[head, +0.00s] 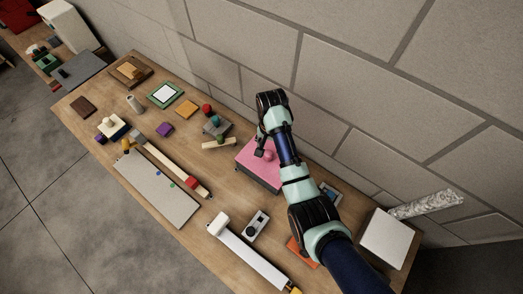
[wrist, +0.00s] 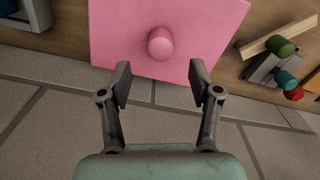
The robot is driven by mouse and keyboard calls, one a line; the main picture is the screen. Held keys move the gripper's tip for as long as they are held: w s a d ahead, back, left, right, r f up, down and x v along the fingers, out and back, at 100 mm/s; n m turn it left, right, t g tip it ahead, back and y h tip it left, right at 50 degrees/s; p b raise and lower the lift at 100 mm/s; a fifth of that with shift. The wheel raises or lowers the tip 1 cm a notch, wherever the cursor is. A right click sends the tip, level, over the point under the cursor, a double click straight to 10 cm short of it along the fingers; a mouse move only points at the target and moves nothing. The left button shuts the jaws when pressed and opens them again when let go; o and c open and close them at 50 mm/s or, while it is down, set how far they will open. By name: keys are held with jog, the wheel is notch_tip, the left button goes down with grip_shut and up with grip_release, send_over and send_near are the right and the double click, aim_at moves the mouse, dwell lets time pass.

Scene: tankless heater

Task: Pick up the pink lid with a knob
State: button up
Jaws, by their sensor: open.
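The pink lid (head: 256,168) is a flat square with a round pink knob (head: 268,155). In the head view it sits on top of a dark box on the wooden table, near the wall, partly hidden by my arm. In the wrist view the lid (wrist: 115,30) fills the upper middle, with its knob (wrist: 161,43) near the centre. My gripper (wrist: 159,75) is open and empty. Its two fingertips are spread below the knob in the picture, near the lid's edge. I cannot tell the exact height above the lid. In the head view my gripper (head: 264,143) is beside the knob.
The stone wall runs close behind the lid. A grey piece with a wooden bar and coloured knobs (head: 216,128) stands to its left. A white-topped box (head: 386,238) is at the right end. A long grey board (head: 155,188) lies in front.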

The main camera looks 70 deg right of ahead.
aim_at(269, 153)
notch_tip(269, 153, down, 7)
jog(key=shift+r+b, duration=0.1)
jog(key=shift+b, duration=0.35)
grip_shut()
